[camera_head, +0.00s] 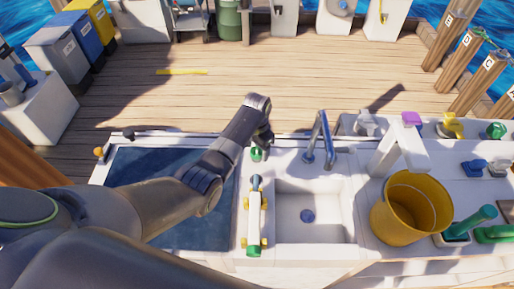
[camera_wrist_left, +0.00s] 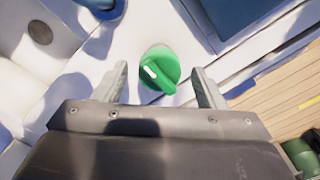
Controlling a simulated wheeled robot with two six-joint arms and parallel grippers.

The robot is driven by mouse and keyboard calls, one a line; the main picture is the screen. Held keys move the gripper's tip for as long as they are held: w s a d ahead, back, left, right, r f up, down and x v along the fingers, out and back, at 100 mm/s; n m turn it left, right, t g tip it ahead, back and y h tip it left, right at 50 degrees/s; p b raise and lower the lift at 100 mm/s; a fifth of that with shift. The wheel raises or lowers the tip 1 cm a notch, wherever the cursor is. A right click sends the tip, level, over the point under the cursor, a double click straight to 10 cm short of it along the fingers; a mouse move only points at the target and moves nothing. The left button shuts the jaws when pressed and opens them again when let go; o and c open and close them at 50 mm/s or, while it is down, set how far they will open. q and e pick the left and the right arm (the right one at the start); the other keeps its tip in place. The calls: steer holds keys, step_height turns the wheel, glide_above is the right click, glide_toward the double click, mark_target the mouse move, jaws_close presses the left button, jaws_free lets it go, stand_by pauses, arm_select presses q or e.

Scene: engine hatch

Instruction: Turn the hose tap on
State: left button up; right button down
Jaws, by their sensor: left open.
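A round green tap knob (camera_wrist_left: 159,66) with a raised grip and a white mark sits on the white counter. It also shows in the head view (camera_head: 256,154), left of the sink. My left gripper (camera_head: 264,139) is beside the knob, at its far side. In the left wrist view my left gripper (camera_wrist_left: 161,80) is open, with one finger on each side of the knob and a visible gap to both. I cannot tell how deep the fingers reach around it. My right gripper is not in view.
A chrome faucet (camera_head: 320,142) stands at the sink (camera_head: 300,232), right of my left gripper. A white hose nozzle (camera_head: 254,218) with yellow holders lies left of the sink. A yellow bucket (camera_head: 411,208) is to the right. Wooden deck (camera_head: 310,85) is open beyond the counter.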

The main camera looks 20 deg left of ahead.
arm_select(q)
steer(key=shift+f, duration=0.15)
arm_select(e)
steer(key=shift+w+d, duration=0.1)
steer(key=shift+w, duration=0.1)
arm_select(q)
steer(key=c, duration=1)
steer(key=shift+o, duration=0.2)
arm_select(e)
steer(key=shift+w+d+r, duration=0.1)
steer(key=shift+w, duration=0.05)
